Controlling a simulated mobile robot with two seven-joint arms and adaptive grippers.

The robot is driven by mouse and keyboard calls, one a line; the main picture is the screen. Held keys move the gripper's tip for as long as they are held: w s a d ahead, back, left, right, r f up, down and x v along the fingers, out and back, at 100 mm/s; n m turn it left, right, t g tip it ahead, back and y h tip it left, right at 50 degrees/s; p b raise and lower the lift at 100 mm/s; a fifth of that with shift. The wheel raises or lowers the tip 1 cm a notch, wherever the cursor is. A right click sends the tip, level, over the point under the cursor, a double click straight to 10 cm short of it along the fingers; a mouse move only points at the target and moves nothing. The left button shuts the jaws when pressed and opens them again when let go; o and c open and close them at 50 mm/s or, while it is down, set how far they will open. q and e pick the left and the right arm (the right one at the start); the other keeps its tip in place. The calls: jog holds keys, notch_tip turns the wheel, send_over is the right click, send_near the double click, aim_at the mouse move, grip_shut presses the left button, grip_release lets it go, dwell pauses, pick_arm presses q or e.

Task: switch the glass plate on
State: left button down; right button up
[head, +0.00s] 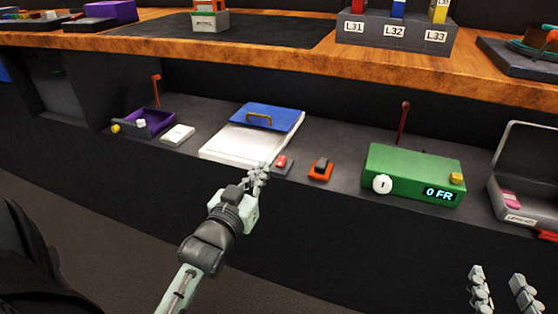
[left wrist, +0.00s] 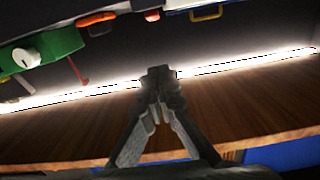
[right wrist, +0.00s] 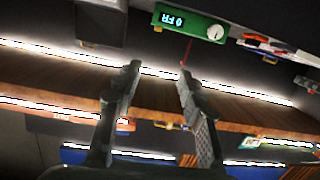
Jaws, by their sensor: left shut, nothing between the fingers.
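A flat white plate (head: 225,147) with a blue panel (head: 268,115) and a yellow handle on its far part lies on the lower shelf; I take it for the glass plate. Beside its near right corner is a small dark switch with a red rocker (head: 282,161). To the right stands an orange-based switch with a black rocker (head: 321,168). My left gripper (head: 262,168) is shut and empty, just left of the red rocker in the head view; contact is unclear. Its tips meet in the left wrist view (left wrist: 158,75). My right gripper (head: 500,277) is open and empty at lower right.
A green box (head: 413,172) with a white knob and a "0 FR" display stands right of the switches. A small white block (head: 178,135) and a purple tray (head: 151,122) are at left. The wooden upper shelf (head: 290,55) overhangs behind.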

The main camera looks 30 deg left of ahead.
pick_arm(q)
jog(key=b, duration=0.1)
send_over(278, 170)
jog(key=shift+s+d+f, duration=0.1)
notch_tip(278, 170, down, 4)
jog(key=shift+r+b, duration=0.2)
jog(key=shift+b, duration=0.25)
jog(key=shift+f, duration=0.2)
pick_arm(e)
jog(key=s+a+r+t+y, duration=0.1)
jog(key=r+t, duration=0.1)
jog(key=r, duration=0.3)
jog(key=s+a+r+t+y, duration=0.1)
jog(key=a+r+t+y, duration=0.1)
jog(key=r, duration=0.2)
jog(key=shift+a+r+t, duration=0.25)
jog(key=shift+r+t, duration=0.15)
jog(key=shift+w+f, duration=0.1)
